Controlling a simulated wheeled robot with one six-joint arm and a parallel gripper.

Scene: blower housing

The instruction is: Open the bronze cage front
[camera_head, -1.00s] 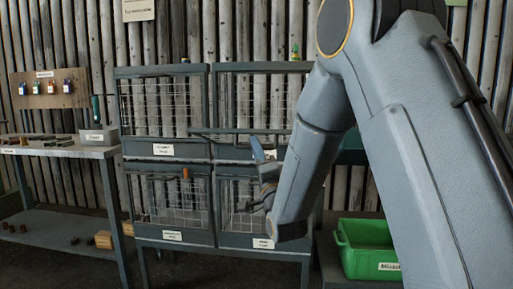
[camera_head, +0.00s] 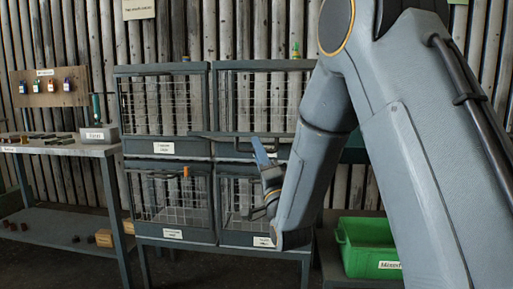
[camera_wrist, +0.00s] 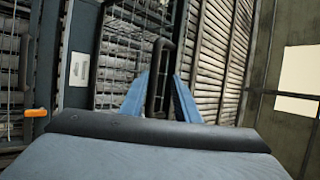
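Mesh-fronted cages stand two by two: upper left (camera_head: 163,104), upper right (camera_head: 226,95), lower left (camera_head: 173,234) and lower right (camera_head: 263,242). Their label text is too small to read, so I cannot tell which is bronze. A dark horizontal bar (camera_head: 215,134) crosses low before the upper right cage and juts left past its post, seemingly a front standing out. My gripper (camera_head: 261,150) is at this bar. In the wrist view, its blue fingers (camera_wrist: 160,92) flank a dark handle (camera_wrist: 160,60) closely and appear shut on it. The exact contact is hidden.
A workbench (camera_head: 95,151) with small parts stands left of the cages. A green bin (camera_head: 343,238) sits at lower right. An orange object (camera_head: 186,171) shows at the lower left cage. My arm hides the right edge of the cages. The floor before them looks clear.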

